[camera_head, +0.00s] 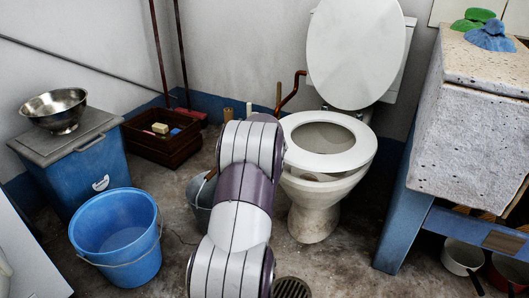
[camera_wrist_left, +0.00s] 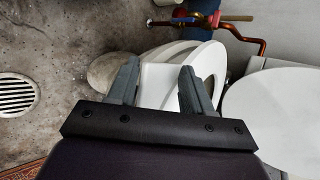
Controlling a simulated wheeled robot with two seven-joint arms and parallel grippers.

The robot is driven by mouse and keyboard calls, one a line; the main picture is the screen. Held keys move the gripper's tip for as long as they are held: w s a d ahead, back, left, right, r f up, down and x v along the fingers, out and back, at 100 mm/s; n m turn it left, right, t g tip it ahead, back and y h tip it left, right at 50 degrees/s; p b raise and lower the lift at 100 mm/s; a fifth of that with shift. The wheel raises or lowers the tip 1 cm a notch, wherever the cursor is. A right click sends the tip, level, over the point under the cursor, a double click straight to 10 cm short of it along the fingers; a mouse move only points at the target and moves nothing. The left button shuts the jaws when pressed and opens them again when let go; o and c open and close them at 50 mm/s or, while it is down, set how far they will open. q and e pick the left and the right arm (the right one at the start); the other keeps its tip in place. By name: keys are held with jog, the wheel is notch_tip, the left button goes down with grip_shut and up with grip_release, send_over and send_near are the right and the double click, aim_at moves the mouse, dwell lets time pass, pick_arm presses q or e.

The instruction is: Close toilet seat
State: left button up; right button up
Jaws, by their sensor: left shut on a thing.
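The white toilet (camera_head: 315,190) stands against the back wall, its oval lid (camera_head: 355,50) raised and leaning back. In the left wrist view, the lid (camera_wrist_left: 275,110) is at the right and the seat ring (camera_wrist_left: 203,58) is near the middle. My left gripper (camera_wrist_left: 160,88) has its grey fingers apart with the white near-side edge of the toilet between them, and is shut on it. Whether it grips seat, bowl or both is unclear. In the head view my arm hides this gripper. My right gripper is not in view.
A blue bucket (camera_head: 118,240) and a blue bin (camera_head: 75,165) with a steel bowl (camera_head: 55,108) stand left. A wooden crate (camera_head: 162,140) is behind. A stone trough (camera_head: 470,135) on a blue stand closes off the right. A copper pipe (camera_head: 290,95) runs beside the toilet.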

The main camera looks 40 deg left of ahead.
pick_arm(q)
jog(key=shift+d+r+p, duration=0.3)
jog(key=shift+d+r, duration=0.05)
jog(key=shift+r, duration=0.35)
jog(key=p+v, duration=0.3)
jog(key=v, duration=0.8)
jog(key=shift+s, duration=0.45)
jog(key=shift+d+f, duration=0.1)
